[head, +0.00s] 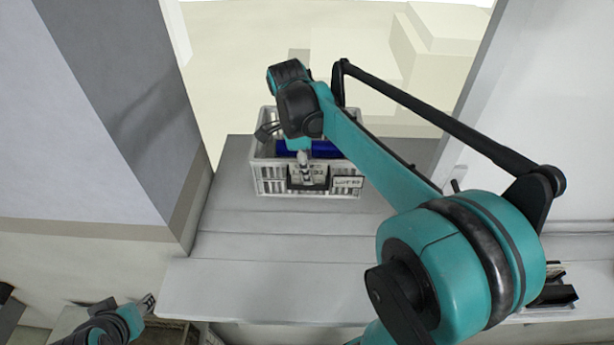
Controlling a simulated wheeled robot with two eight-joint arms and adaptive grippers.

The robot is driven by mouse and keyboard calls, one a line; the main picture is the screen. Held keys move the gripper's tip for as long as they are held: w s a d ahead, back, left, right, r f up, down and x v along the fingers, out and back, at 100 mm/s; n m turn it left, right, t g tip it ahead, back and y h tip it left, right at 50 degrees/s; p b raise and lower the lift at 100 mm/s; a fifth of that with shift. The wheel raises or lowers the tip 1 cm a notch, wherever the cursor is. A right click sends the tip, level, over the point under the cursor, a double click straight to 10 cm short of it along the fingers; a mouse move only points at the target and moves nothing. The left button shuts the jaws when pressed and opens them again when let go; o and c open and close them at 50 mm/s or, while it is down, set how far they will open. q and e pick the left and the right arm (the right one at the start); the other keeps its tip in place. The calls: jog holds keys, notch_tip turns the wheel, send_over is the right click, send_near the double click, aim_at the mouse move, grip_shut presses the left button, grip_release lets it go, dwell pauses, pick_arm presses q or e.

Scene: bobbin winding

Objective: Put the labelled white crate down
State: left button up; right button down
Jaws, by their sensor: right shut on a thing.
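The labelled white crate (272,181) is in the upper middle of the head view, over the grey ledge. It looks upright, has slatted walls and a white label at the right of its near wall, and holds something blue (322,149). My right gripper (306,176) is shut on the middle of the crate's near wall. My right arm hides part of the crate's inside and far side. I cannot tell whether the crate's underside touches the ledge. Part of my left arm and gripper (146,305) shows at the bottom left, away from the crate; its jaws are unclear.
The stepped grey ledge (262,291) is bare in front of the crate. A large grey block (120,110) rises on the left and a white wall (550,150) stands on the right. A dark object (556,290) lies at the right edge. Pale boxes (430,55) stand beyond.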

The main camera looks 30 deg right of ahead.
jog(key=shift+w+f+p, duration=0.15)
jog(key=shift+f+p, duration=0.2)
jog(key=shift+f, duration=1.75)
jog(key=shift+f, duration=0.15)
jog(key=c, duration=1.1)
grip_release()
jog(key=shift+o, duration=0.2)
